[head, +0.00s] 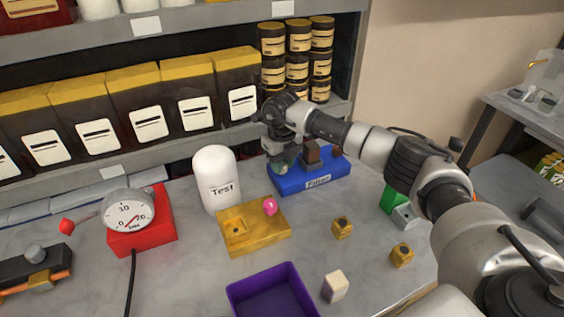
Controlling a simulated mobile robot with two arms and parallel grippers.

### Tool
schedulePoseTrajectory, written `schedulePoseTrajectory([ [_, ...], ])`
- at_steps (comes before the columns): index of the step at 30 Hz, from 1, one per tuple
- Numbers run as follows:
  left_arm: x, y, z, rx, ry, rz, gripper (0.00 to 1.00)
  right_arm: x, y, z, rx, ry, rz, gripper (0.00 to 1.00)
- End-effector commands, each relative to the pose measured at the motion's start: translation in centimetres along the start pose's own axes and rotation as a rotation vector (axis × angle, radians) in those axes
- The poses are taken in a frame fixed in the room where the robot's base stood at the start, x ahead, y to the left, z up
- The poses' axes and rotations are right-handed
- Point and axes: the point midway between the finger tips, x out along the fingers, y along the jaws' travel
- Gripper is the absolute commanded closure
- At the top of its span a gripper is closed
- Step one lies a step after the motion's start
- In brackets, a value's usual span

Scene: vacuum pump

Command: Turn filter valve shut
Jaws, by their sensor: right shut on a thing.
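The filter (318,182) is a blue base with a label on its front, standing on the grey table in front of the shelf. A dark brown block (318,153) and a small reddish knob at its right sit on top. My right gripper (281,160) points down at the left end of the filter, shut on what looks like the filter valve. The gripper and wrist hide most of the valve, so its angle cannot be told. A greenish rounded part shows just under the fingers. My left gripper is not in view.
A white "Test" tank (216,180) stands left of the filter. A yellow block (252,229) with a pink knob is in front. A red gauge box (144,225), purple tray (272,294), white block (335,286), and two small yellow blocks (342,227) share the table.

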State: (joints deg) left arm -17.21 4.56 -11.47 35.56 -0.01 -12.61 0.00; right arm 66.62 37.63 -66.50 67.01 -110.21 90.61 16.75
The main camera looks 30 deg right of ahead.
Motion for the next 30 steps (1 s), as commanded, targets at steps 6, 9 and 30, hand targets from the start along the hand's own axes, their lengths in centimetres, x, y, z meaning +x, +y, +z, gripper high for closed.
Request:
schedulePoseTrajectory([
  [6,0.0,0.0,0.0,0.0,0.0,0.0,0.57,-0.1,-0.1,0.1,0.003,-0.003,0.0,0.94],
  [9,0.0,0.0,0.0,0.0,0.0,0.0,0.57,-0.1,-0.1,0.1,0.003,-0.003,0.0,0.65],
  [30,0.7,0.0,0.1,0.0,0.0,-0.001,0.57,-4.0,0.0,0.1,-0.001,-0.007,0.0,0.44],
])
